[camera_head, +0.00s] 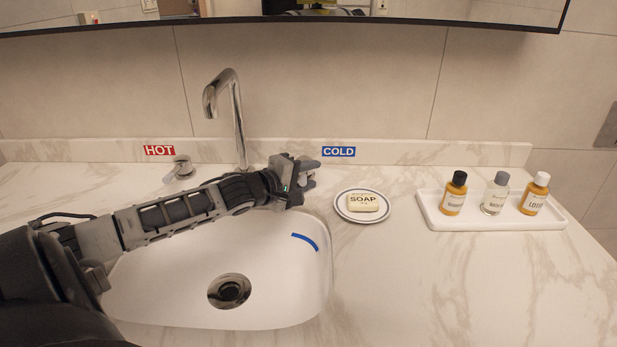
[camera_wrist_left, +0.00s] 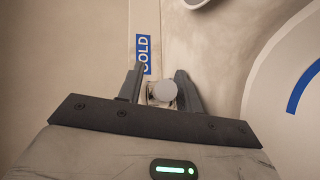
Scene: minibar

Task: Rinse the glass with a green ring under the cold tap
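My left gripper (camera_head: 306,174) is at the back of the counter, just below the blue COLD label (camera_head: 338,152). In the left wrist view, the fingers (camera_wrist_left: 161,88) are close around a small round pale knob, the cold tap handle (camera_wrist_left: 164,91), and seem shut on it. In the head view the gripper mostly hides this handle. The chrome spout (camera_head: 234,115) arches over the sink (camera_head: 185,270); no water stream shows. No glass with a green ring is in view. My right gripper is not in view.
A soap bar (camera_head: 363,202) lies on a round dish (camera_head: 343,213) right of the sink. A white tray (camera_head: 480,222) with three small bottles stands farther right. The hot tap handle (camera_head: 182,165) is left of the spout. The front right counter is clear.

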